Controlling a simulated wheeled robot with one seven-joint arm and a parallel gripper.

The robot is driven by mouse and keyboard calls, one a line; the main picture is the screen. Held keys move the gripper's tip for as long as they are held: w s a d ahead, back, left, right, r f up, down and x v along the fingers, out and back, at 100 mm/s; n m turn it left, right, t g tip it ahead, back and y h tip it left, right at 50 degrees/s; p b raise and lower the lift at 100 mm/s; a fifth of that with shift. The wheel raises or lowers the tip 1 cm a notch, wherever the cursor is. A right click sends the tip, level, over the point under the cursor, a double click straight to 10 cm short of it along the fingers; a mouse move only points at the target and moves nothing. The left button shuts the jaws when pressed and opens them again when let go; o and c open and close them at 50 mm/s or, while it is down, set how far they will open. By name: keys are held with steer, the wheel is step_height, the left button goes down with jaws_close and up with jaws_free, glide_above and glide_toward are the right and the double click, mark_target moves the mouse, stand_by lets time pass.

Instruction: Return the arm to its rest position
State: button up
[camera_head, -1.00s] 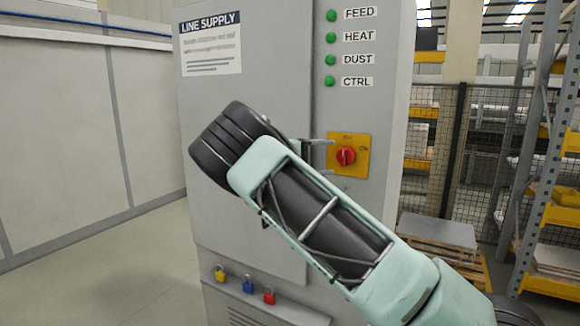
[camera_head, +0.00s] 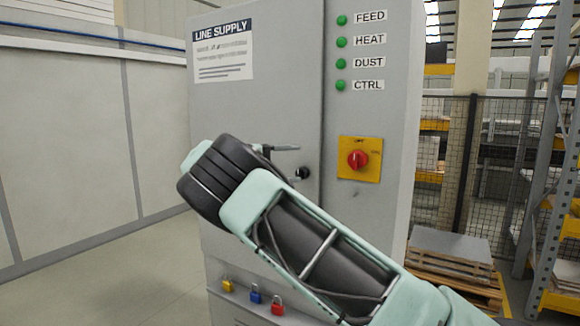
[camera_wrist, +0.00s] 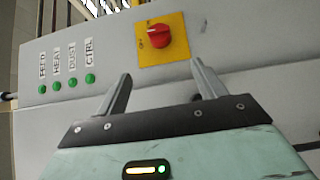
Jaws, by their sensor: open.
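My gripper (camera_wrist: 160,90) is open and empty in the wrist view, its two fingers apart in front of the grey cabinet. In the head view my arm reaches up from the lower right and hides most of the gripper; one finger (camera_head: 285,148) shows in front of the cabinet door. The line supply cabinet (camera_head: 262,110) stands in the middle. Its red rotary switch (camera_head: 357,159) sits on a yellow plate, right of the gripper and apart from it. The switch also shows in the wrist view (camera_wrist: 159,36), beyond the fingertips.
Green lamps (camera_head: 341,63) run down the cabinet's upper right. Yellow, blue and red padlocks (camera_head: 256,294) hang low on its front. A mesh fence (camera_head: 450,165), a rack (camera_head: 550,170) and a pallet (camera_head: 455,275) stand at right. Open floor (camera_head: 110,285) lies at left.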

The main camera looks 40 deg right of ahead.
stand_by(0.3)
steer(key=s+f+n+t+y, duration=0.2)
steer(key=s+f+n+y, duration=0.15)
steer(key=f, duration=0.45)
steer(key=s+a+f+n+t+y, duration=0.1)
steer(key=s+a+f+n+y, duration=0.1)
steer(key=s+a+f+y, duration=0.35)
steer(key=s+a+f+n+t+y, duration=0.1)
steer(key=s+a+f+t+y, duration=0.1)
steer(key=a, duration=0.6)
steer(key=s+a+f+n+y, duration=0.1)
steer(key=s+a+n+y, duration=0.25)
steer(key=s+a, duration=0.9)
steer(key=s+a+f+n+t+y, duration=0.1)
steer(key=s+a, duration=0.5)
steer(key=s, duration=0.9)
steer(key=shift+s+a+n+t+y, duration=0.25)
steer(key=shift+n+t+y, duration=0.25)
steer(key=shift+y, duration=0.45)
